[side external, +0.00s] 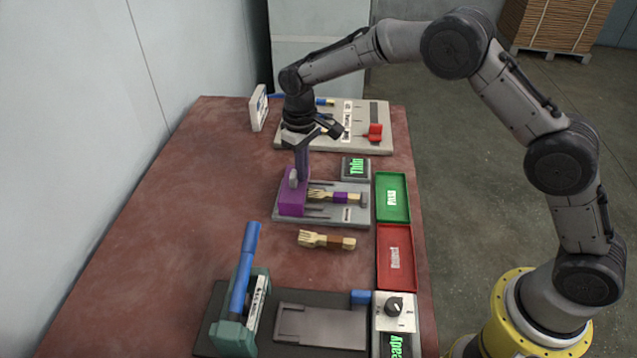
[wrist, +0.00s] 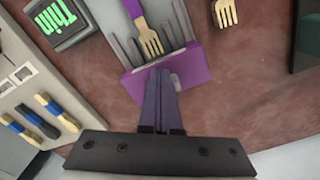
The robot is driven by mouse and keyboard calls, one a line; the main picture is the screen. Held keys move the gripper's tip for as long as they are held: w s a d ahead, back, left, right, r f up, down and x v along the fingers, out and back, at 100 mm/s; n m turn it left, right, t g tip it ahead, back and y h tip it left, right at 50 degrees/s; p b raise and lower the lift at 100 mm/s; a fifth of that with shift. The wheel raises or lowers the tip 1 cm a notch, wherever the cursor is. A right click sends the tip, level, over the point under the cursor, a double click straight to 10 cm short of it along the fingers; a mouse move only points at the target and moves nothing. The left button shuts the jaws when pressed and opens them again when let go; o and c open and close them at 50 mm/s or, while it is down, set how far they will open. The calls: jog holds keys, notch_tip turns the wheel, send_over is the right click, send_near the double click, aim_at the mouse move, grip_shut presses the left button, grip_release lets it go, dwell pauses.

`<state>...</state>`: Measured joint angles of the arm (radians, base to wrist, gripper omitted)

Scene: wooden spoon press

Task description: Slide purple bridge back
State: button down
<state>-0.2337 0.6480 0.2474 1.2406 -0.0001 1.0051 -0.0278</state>
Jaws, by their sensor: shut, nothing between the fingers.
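The purple bridge (side external: 292,203) stands at the left end of a grey plate (side external: 348,217) with slots. In the wrist view the purple bridge (wrist: 190,70) lies just beyond my fingertips. A wooden fork with a purple band (side external: 338,197) lies on the plate, its tines toward the bridge; it also shows in the wrist view (wrist: 148,37). My gripper (side external: 299,172) is shut and empty, pointing down at the bridge. In the wrist view my gripper (wrist: 159,78) overlaps the bridge's near side; I cannot tell whether they touch.
A sign reading "Thin" (side external: 356,168) stands behind the plate. A green tray (side external: 393,198) and a red tray (side external: 396,257) are at the right. A brown-banded fork (side external: 327,240) lies in front. A blue-handled press (side external: 243,285) stands nearer. The table's left side is clear.

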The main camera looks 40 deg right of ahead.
aim_at(306, 184)
jog(key=shift+w+a, duration=0.15)
jog(key=shift+s+d, duration=0.45)
notch_tip(306, 184, up, 7)
dwell(0.9)
